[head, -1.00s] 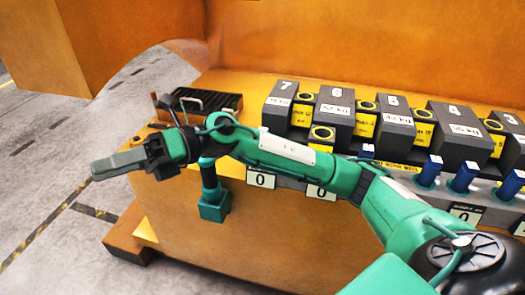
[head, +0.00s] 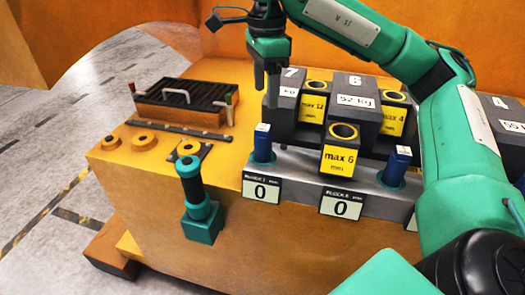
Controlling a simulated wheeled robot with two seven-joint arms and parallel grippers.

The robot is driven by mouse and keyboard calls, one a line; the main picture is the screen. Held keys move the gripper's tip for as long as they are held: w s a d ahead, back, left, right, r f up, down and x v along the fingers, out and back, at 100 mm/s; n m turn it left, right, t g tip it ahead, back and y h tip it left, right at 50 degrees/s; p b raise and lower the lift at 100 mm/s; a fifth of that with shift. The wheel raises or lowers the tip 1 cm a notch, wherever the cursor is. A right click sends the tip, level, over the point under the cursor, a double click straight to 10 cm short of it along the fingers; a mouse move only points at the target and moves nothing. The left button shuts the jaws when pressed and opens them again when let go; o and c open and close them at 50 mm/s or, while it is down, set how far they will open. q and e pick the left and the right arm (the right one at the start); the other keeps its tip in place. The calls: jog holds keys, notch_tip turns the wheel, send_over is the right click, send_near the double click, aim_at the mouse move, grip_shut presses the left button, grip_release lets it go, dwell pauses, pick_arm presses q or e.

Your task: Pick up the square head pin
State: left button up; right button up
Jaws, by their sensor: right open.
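Blue pins with pale tops stand in a grey rail along the front of the castings. One blue pin (head: 263,143) is in front of block 7, and another blue pin (head: 397,166) is to its right. Their heads look square-sided, but I cannot tell which one is the square head pin. My right gripper (head: 266,96) points down, open and empty, in front of block 7 in the picture. It shows above the left blue pin and apart from it. My right arm hides part of the rail and the castings. My left gripper is not in view.
A black rack with handles (head: 184,97) sits on the orange bench (head: 120,150). A teal and black post (head: 194,195) stands at its front.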

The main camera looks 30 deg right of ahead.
aim_at(263, 140)
notch_tip(263, 140, down, 8)
jog(key=shift+f+p, duration=0.15)
jog(key=shift+p, duration=0.15)
jog(key=f, duration=0.2)
jog(key=f+p, duration=0.1)
jog(key=f, duration=0.1)
jog(key=shift+s+a, duration=0.1)
jog(key=shift+a, duration=0.25)
jog(key=shift+f, duration=0.6)
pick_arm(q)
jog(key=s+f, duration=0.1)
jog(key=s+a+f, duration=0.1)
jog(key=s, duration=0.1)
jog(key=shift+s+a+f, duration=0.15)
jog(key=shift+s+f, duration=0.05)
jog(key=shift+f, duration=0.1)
pick_arm(e)
jog(key=shift+r, duration=0.1)
grip_shut()
